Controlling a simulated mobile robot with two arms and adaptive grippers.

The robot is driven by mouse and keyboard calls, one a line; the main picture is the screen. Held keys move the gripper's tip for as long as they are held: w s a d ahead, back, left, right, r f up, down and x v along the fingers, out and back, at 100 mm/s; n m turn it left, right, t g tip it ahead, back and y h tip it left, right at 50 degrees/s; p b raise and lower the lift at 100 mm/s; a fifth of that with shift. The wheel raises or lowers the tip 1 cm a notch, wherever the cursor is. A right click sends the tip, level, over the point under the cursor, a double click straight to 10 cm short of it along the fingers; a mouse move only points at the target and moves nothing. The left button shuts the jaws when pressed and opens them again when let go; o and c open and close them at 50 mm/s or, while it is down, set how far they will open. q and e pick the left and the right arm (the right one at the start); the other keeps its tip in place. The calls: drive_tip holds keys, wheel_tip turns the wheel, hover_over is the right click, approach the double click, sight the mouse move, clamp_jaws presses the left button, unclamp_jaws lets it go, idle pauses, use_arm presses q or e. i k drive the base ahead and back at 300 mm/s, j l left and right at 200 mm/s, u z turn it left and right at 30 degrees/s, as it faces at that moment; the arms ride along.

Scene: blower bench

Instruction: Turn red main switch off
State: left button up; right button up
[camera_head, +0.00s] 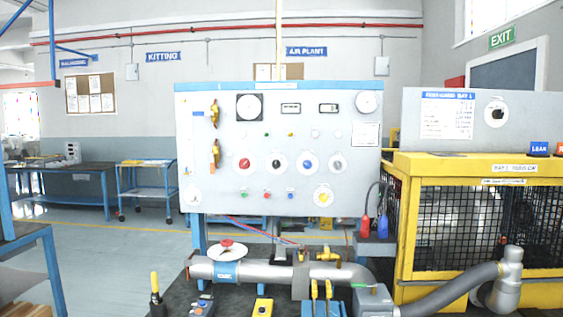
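A red round knob (244,163) sits at the left end of a row of knobs on the white control panel (230,190). It is the red switch-like control I see on the panel; its exact setting is too small to tell. A black knob (278,164), a blue knob (308,164) and a grey knob (337,163) stand to its right. Below the row is a small red button (267,195). Neither of my grippers shows in this view.
A pipe (265,270) with a red-hubbed handwheel (227,250) runs along the bench below the panel. A yellow mesh-sided machine (470,166) stands at the right with a grey hose (450,290). A blue trolley (146,180) stands left; the space before the panel face looks clear.

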sight(244, 163)
drive_tip(key=i+l+u, duration=0.4)
drive_tip(key=i+l, duration=0.5)
drive_tip(key=i, duration=0.15)
